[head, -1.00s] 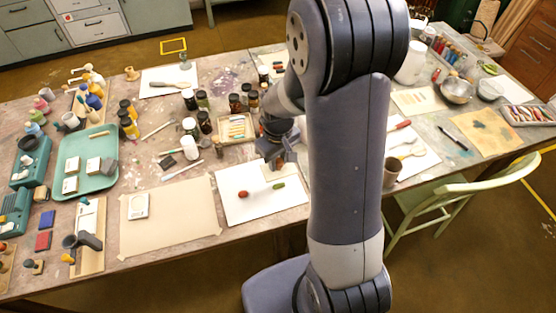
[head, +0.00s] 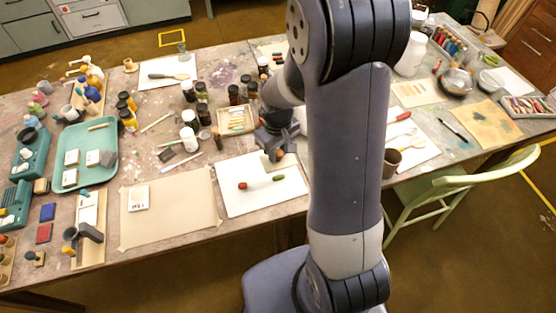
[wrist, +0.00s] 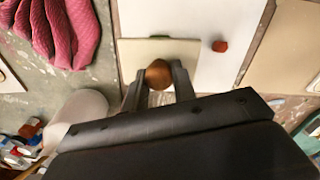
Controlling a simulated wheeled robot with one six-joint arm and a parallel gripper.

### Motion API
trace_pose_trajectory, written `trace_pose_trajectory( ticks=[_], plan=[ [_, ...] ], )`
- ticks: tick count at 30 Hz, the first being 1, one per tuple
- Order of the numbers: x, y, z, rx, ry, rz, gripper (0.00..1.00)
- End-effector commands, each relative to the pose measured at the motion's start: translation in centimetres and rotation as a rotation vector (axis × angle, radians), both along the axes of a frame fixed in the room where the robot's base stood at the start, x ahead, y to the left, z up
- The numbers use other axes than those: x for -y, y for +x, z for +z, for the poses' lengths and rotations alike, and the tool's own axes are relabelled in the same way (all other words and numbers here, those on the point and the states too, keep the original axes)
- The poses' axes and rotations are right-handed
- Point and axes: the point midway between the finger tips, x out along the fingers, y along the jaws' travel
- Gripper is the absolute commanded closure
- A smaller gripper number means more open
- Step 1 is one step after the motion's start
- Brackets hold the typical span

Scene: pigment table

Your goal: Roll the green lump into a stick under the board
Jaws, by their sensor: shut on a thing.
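My gripper (wrist: 157,84) is shut on the round brown knob (wrist: 158,73) of a pale square board (wrist: 140,50) in the wrist view. In the head view my gripper (head: 276,148) is at the back of the white sheet (head: 235,203), with the board (head: 287,161) below it. The green lump (head: 278,177) lies on the sheet just in front of the board, small and elongated.
A red lump (head: 242,185) lies on the sheet left of the green one; it also shows in the wrist view (wrist: 219,46). Jars and a tray (head: 236,119) stand behind. A pink cloth (wrist: 68,35) is near my gripper.

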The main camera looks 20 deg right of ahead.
Motion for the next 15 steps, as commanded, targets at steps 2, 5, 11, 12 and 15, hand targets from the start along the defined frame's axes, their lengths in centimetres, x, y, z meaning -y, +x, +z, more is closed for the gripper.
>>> trace_pose_trajectory(
  ticks=[2,5,11,12,15],
  plan=[
    [0.0,0.0,-0.8,-0.001,0.000,0.000,0.89],
    [0.0,-0.1,-1.8,-0.001,0.000,0.000,0.89],
    [0.0,-0.2,-4.2,-0.001,0.001,0.001,0.89],
    [0.0,-0.2,-4.6,-0.001,0.001,0.001,0.89],
    [0.0,-0.2,-5.7,0.000,0.000,0.001,0.89]
  ],
)
